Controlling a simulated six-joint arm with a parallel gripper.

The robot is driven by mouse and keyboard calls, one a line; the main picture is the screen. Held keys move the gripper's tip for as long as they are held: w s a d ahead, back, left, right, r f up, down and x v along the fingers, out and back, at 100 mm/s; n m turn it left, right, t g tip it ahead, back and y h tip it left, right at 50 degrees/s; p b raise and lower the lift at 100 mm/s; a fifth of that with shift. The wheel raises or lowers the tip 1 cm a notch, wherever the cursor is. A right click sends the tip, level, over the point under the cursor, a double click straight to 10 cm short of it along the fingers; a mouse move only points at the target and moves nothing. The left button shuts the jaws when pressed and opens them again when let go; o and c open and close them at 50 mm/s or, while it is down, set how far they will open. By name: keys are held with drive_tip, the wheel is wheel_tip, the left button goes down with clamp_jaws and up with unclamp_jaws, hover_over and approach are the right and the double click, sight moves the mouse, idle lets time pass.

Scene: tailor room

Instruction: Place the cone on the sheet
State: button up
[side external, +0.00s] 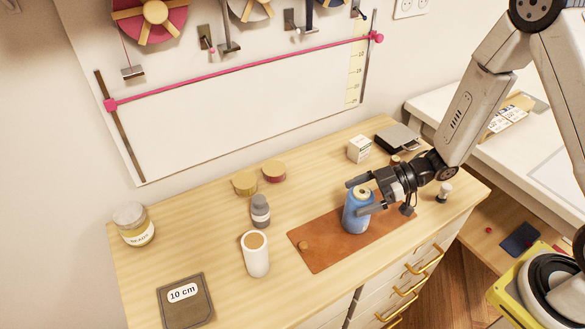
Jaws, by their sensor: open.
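A blue cone (356,217), like a thread cone with a pale yellow top, stands upright over the brown leather-like sheet (322,255). Its base appears to rest on the sheet, right of the middle, though any small gap below it is too small to tell. My gripper (361,196) reaches in from the right, with its fingers on either side of the upper part of the cone. The fingers are open; whether either touches the cone cannot be told. The gripper hides part of the cone's right side and the sheet's far right end.
A white cylinder (256,256) and a grey bottle (260,211) stand left of the sheet. A white box (359,149), round tins (273,171) and a jar (134,224) stand farther off.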

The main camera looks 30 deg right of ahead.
drive_tip(key=shift+r, duration=0.1)
drive_tip(key=v, duration=1.2)
idle(0.6)
drive_tip(key=w+d+r+m+t+h, duration=0.1)
drive_tip(key=w+d+m+t+h, duration=0.25)
drive_tip(key=w+m+h, duration=0.6)
drive_tip(key=s+a+m+g+h, duration=0.1)
drive_tip(key=s+a+m+g, duration=0.1)
drive_tip(key=s, duration=0.4)
drive_tip(key=s+a+r+m+g+h, duration=0.1)
drive_tip(key=s+a+m+g+h, duration=0.1)
drive_tip(key=s+g, duration=0.2)
drive_tip(key=s, duration=0.3)
drive_tip(key=shift+s+a, duration=0.15)
drive_tip(key=shift+a, duration=0.2)
